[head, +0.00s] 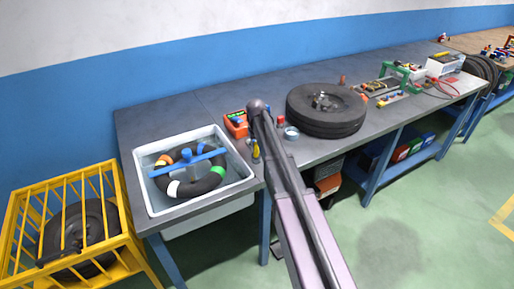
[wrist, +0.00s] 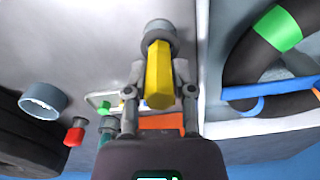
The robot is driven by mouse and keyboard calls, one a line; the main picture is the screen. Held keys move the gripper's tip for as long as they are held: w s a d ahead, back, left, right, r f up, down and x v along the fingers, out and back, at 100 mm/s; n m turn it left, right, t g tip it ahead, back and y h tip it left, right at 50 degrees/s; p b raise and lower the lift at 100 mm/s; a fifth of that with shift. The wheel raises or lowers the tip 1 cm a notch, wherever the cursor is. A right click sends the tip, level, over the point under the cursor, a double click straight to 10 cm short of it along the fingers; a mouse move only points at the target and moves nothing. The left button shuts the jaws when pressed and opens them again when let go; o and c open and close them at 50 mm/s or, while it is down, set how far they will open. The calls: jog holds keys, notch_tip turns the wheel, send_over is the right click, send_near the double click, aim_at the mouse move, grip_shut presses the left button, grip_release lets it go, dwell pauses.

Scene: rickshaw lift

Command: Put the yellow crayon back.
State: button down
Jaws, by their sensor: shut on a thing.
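My gripper (wrist: 160,85) is shut on the yellow crayon (wrist: 158,75). A grey round end shows at the crayon's far end in the wrist view. In the head view a small yellow piece (head: 255,149) shows beside the end of my arm, at the bench's front edge by the sink. An orange box (head: 236,122) with small coloured items stands on the bench behind. It is partly hidden behind my gripper in the wrist view (wrist: 160,122). Whether the crayon touches anything is not clear.
A white sink (head: 240,170) with a dark ring-shaped tube (head: 210,180) in it is left of my arm. To the right are a red bottle (head: 281,121), a tape roll (head: 291,134) and a big tyre (head: 325,120). A yellow cage (head: 110,190) stands far left.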

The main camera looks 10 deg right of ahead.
jog(key=shift+c, duration=2.3)
grip_release()
notch_tip(320, 180, up, 12)
jog(key=p, duration=1.2)
jog(key=shift+r+p, duration=0.2)
jog(key=shift+p, duration=0.1)
jog(key=s+m, duration=0.1)
jog(key=s, duration=2.8)
jog(key=shift+s+d+m, duration=0.15)
jog(key=shift+d+m, duration=0.05)
jog(key=shift+m, duration=0.2)
